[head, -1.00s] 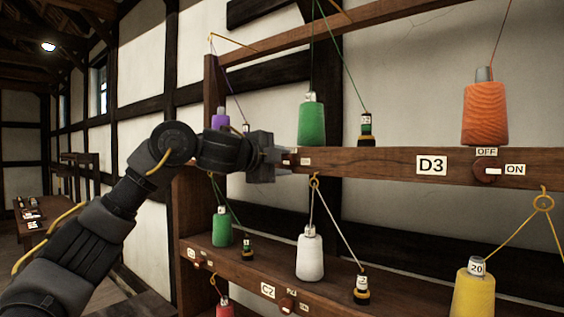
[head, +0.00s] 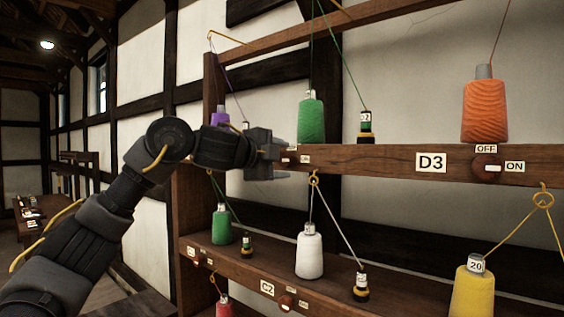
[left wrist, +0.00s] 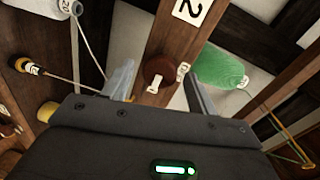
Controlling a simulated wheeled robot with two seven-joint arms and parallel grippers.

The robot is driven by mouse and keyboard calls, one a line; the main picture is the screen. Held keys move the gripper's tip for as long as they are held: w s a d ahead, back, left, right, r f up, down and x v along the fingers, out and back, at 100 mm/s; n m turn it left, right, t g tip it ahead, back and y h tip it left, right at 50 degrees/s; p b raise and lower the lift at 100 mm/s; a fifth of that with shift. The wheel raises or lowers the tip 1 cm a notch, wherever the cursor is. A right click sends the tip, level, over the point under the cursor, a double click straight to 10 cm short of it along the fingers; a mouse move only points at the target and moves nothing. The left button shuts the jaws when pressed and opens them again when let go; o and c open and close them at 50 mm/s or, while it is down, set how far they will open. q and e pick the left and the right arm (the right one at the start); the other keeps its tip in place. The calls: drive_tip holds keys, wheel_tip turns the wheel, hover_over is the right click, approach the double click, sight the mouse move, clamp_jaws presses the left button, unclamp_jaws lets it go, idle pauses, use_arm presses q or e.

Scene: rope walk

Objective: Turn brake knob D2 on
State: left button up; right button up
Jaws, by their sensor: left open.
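Brake knob D2 (head: 285,162) is a small round red-brown knob on the upper wooden rail, partly behind my left gripper in the head view. In the left wrist view the knob (left wrist: 158,68) lies between the two spread fingers, with a small white mark at its lower edge; I cannot tell its setting. A plate ending in 2 (left wrist: 190,8) is beside it on the rail. My left gripper (head: 278,161) is open around the knob; no clear grip on it shows. The fingers also frame it in the left wrist view (left wrist: 160,88). My right gripper is not in view.
To the right on the same rail (head: 375,161) are plate D3 (head: 432,162) and its knob (head: 486,168).

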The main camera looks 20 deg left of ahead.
use_arm(q)
drive_tip(key=b+v, duration=0.4)
drive_tip(key=v, duration=0.6)
drive_tip(key=shift+s, duration=0.15)
drive_tip(key=shift+f, duration=0.15)
